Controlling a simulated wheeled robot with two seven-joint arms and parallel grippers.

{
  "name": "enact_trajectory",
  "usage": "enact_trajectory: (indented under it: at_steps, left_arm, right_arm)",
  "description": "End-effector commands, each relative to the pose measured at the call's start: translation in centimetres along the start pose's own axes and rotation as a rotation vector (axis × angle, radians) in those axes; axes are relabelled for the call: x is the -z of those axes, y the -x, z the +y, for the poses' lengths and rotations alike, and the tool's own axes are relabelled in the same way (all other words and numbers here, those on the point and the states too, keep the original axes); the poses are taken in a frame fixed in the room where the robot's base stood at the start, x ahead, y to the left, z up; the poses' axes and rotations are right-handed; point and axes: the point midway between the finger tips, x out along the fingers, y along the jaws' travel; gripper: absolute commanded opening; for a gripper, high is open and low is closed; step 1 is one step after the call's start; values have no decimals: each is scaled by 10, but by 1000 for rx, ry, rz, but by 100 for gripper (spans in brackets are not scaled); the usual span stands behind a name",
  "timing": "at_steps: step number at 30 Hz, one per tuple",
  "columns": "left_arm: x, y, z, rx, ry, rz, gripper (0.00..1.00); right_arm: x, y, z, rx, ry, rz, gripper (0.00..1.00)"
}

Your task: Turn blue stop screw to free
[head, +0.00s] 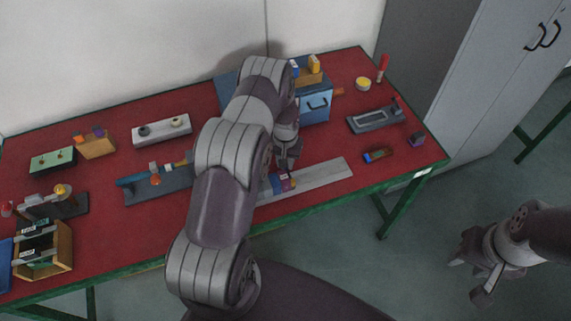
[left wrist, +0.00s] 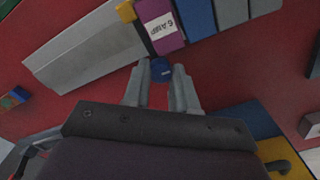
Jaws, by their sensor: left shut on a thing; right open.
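The blue stop screw (left wrist: 160,70) shows as a round blue knob between my left fingertips in the left wrist view, beside a purple block (left wrist: 163,24) with a white label. My left gripper (left wrist: 161,80) is shut on the screw. In the head view my left gripper (head: 289,163) is over the grey rail (head: 325,176), and the screw is hidden there. The purple block (head: 287,184) sits on the rail with blue and grey blocks to its left. My right gripper (head: 470,278) is open and empty, off the table at the lower right.
On the red table (head: 105,205) a blue box (head: 316,110) stands behind my left gripper. A grey tray (head: 373,119) and a small dark part (head: 378,155) lie right. A wooden box (head: 60,247) stands far left. A grey cabinet (head: 460,80) is beyond the right end.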

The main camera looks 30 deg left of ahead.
Motion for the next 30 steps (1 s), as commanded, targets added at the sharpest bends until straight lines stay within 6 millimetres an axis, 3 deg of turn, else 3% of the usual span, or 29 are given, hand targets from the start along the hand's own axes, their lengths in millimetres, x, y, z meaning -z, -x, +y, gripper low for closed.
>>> enact_trajectory:
  at_steps: [3,15,30]
  left_arm:
    - [1,-3,0,0,106,3,0]
    - [1,-1,0,-1,443,3,0]
    - [1,1,0,0,636,1,0]
  right_arm:
    - [-2,-13,0,0,0,0,43]
    - [-4,-34,0,0,0,0,43]
    - [-5,-43,0,0,0,0,43]
